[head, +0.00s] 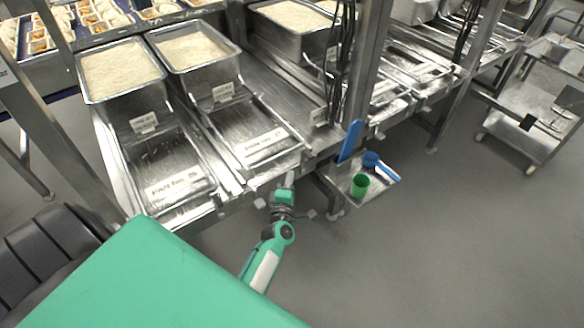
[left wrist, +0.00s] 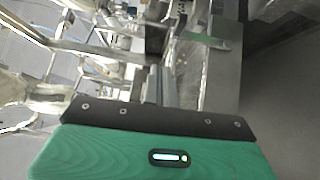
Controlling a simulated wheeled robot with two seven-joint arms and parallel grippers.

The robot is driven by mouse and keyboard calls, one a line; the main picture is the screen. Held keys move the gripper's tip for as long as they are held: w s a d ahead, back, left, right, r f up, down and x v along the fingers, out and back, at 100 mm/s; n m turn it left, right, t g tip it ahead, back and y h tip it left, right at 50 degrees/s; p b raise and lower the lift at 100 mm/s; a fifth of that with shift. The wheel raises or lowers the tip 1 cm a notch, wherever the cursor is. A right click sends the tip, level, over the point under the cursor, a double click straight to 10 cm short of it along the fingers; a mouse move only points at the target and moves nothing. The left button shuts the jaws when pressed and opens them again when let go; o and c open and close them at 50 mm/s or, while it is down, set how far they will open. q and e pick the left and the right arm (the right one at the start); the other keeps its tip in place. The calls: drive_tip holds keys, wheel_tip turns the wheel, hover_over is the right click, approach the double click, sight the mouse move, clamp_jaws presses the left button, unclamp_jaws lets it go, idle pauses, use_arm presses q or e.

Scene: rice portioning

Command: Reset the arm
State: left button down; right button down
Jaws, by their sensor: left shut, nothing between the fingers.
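My left gripper (head: 289,181) is in the middle of the head view, in front of the metal rack's front edge. It is shut and empty, with its fingers pointing away towards the rack. In the left wrist view its closed fingers (left wrist: 158,82) show beyond the black and green wrist housing. My right gripper is not in view. The green arm link at the lower left of the head view is mine.
Rice bins (head: 118,68) stand at the rack's back left. A small side tray (head: 345,183) right of my gripper holds a green cup (head: 360,185), a blue scoop (head: 371,159) and a blue paddle (head: 351,140). A steel cart (head: 520,130) stands right; the floor in front is clear.

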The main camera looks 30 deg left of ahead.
use_arm(q)
drive_tip(key=shift+r+v, duration=0.1)
drive_tip(key=shift+v, duration=0.55)
drive_tip(key=shift+r+v, duration=0.15)
drive_tip(key=shift+v, duration=0.5)
drive_tip(key=shift+f, duration=0.1)
drive_tip(key=s+d+f+m+g+h, duration=0.2)
drive_tip(key=s+d+f+m, duration=0.25)
drive_tip(key=f, duration=0.55)
drive_tip(key=s+d+f+m+g+h, duration=0.3)
drive_tip(key=s+f+m, duration=0.2)
drive_tip(key=f, duration=0.5)
drive_tip(key=s+d+f+m+g+h, duration=0.25)
drive_tip(key=s+f+m, duration=0.25)
drive_tip(key=f, duration=0.5)
drive_tip(key=s+a+f+m+g, duration=0.1)
drive_tip(key=s+f, duration=0.4)
drive_tip(key=s, duration=0.6)
drive_tip(key=s+a+f+m+g, duration=0.1)
drive_tip(key=s+f+m+g, duration=0.3)
drive_tip(key=s, duration=0.7)
drive_tip(key=s+a+f+m+g, duration=0.1)
drive_tip(key=s+f+m+g, duration=0.2)
drive_tip(key=s, duration=0.8)
wheel_tip(320, 180, down, 5)
drive_tip(key=m, duration=0.2)
drive_tip(key=shift+s+r+m+y, duration=0.2)
drive_tip(key=shift+m+y, duration=0.15)
drive_tip(key=shift+g, duration=0.25)
